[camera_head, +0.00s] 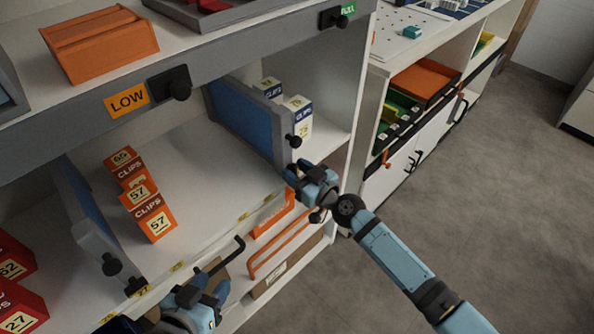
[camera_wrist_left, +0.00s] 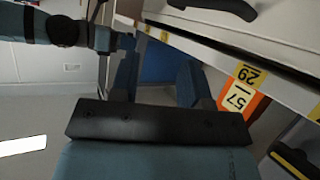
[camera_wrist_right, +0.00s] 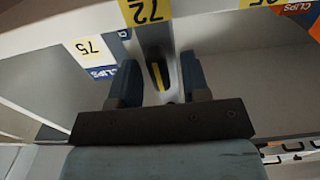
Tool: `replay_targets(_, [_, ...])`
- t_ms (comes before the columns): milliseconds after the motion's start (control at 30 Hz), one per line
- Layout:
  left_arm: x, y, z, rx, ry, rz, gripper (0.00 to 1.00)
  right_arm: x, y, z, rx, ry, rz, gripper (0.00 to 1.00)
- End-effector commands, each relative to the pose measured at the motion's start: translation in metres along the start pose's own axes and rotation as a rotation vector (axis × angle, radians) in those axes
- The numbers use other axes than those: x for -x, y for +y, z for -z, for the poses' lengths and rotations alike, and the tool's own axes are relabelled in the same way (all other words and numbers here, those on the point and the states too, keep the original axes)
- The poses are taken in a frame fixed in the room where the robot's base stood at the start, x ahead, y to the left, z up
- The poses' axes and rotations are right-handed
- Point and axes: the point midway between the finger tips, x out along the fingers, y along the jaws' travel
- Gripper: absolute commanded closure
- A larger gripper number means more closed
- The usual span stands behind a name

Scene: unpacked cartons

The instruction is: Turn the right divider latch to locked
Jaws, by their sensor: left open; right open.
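The right divider (camera_head: 245,125) is a blue panel in a grey frame, standing upright on the white shelf. A black knob (camera_head: 293,141) sticks out of its front edge. My right gripper (camera_head: 298,174) is open at the lower front end of this divider and hides that part in the head view. In the right wrist view, a dark part with a yellow stripe (camera_wrist_right: 158,76) shows between the open fingers (camera_wrist_right: 160,85); I cannot tell the latch's setting or any contact. My left gripper (camera_head: 208,284) is open and empty near the shelf's front edge; its fingers (camera_wrist_left: 157,80) also show in the left wrist view.
The left divider (camera_head: 80,210) has black knobs (camera_head: 112,264) at its front. Orange clip boxes (camera_head: 150,215) stand between the dividers, and white-blue boxes (camera_head: 298,118) stand right of the right divider. A black handle (camera_head: 225,255) juts out below the shelf edge.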

Motion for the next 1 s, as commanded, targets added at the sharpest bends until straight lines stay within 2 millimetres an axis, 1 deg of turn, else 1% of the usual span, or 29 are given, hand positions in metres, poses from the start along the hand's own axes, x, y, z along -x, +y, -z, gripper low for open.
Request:
replay_targets(33, [0.000,0.000,0.000,0.000,0.000,0.000,0.57,0.000,0.000,0.000,0.000,0.000,0.000,0.57])
replay_targets(67, [0.000,0.000,0.000,0.000,0.000,0.000,0.57,0.000,0.000,0.000,0.000,0.000,0.000,0.62])
replay_targets(100, [0.000,0.000,0.000,0.000,0.001,0.000,0.57,0.000,0.000,0.000,0.000,0.000,0.000,0.71])
replay_targets(167, [0.000,0.000,0.000,0.000,0.001,0.000,0.57,0.000,0.000,0.000,0.000,0.000,0.000,0.85])
replay_targets(200, [0.000,0.000,0.000,0.000,0.001,0.000,0.57,0.000,0.000,0.000,0.000,0.000,0.000,0.94])
replay_targets(233, [0.000,0.000,0.000,0.000,0.001,0.000,0.57,0.000,0.000,0.000,0.000,0.000,0.000,1.00])
replay_targets(467, [0.000,0.000,0.000,0.000,0.002,0.000,0.57,0.000,0.000,0.000,-0.007,0.000,0.000,1.00])
replay_targets(633, [-0.001,0.000,0.001,0.002,0.010,-0.002,0.57,0.000,0.000,-0.001,-0.049,0.000,0.000,1.00])
replay_targets(867, [-0.002,0.003,0.007,0.004,0.048,-0.011,0.57,0.000,0.001,-0.001,-0.193,0.001,-0.001,1.00])
replay_targets(1000, [-0.003,0.005,0.018,0.002,0.086,-0.022,0.57,0.001,0.001,-0.002,-0.317,0.000,-0.001,1.00])
